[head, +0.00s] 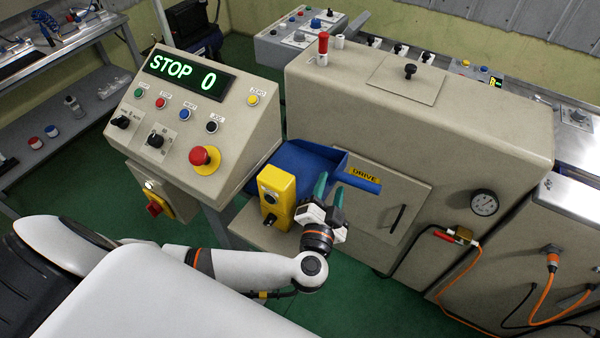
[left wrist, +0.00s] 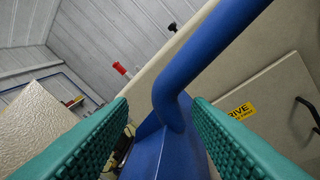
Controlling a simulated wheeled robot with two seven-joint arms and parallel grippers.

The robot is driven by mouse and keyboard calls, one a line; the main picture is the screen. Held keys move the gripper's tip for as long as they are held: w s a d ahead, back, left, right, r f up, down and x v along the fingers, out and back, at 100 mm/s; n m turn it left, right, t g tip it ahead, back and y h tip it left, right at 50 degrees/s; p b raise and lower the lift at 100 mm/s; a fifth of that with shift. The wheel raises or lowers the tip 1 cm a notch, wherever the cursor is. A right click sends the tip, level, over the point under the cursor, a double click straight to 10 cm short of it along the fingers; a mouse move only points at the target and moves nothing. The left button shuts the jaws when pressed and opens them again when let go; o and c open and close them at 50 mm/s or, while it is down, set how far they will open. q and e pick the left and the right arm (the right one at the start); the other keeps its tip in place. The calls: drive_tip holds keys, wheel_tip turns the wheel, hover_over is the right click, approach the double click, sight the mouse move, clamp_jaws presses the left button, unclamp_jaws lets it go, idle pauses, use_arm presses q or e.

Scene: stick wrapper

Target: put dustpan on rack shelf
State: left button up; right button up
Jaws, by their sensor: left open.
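A blue dustpan (head: 300,160) sits between the control console and the beige machine, with its handle (head: 358,181) pointing right. My left gripper (head: 329,185) is open, with its green fingers close to the handle. In the left wrist view, the blue handle (left wrist: 210,48) shows between the two spread fingers (left wrist: 160,108), with gaps on both sides. I cannot tell from the pictures how deep it lies between them. My right gripper is not in view.
The control console (head: 222,110) stands between the rack and the dustpan. A yellow switch box (head: 277,197) is just left of my left gripper. The beige machine (head: 430,120) with a drive door (head: 385,205) is behind and to the right. Green floor shows around them.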

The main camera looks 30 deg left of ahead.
use_arm(q)
drive_tip(key=x, duration=0.4)
drive_tip(key=p+x, duration=0.1)
drive_tip(key=x, duration=0.1)
drive_tip(key=shift+w+d+f, duration=0.2)
drive_tip(key=shift+w+d, duration=0.05)
drive_tip(key=shift+w, duration=0.1)
drive_tip(key=shift+s, duration=0.1)
drive_tip(key=shift+c, duration=0.4)
drive_tip(key=shift+r, duration=0.1)
clamp_jaws()
